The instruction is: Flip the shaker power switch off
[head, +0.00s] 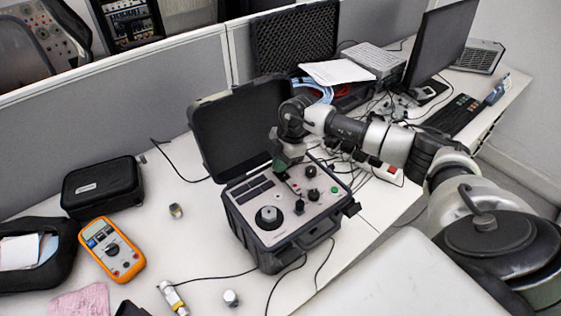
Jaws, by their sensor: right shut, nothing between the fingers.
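The shaker (285,237) is an open black case with a light grey control panel, standing on the white desk. Its lid (238,125) is raised at the back. The panel carries a large black round mount, smaller black knobs, a green button and a red part. My right arm comes in from the right, and its gripper (291,178) is shut and empty over the upper middle of the panel, pointing down. The power switch cannot be told apart at this size, and the gripper hides part of the panel. I cannot tell whether the fingertips touch it. My left gripper is not in view.
An orange multimeter (111,250), a black zip case (103,187) and small metal cylinders lie left of the shaker. Cables run across the desk. A monitor (440,42), a keyboard (453,116) and a power strip (381,171) are to the right. A grey partition stands behind.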

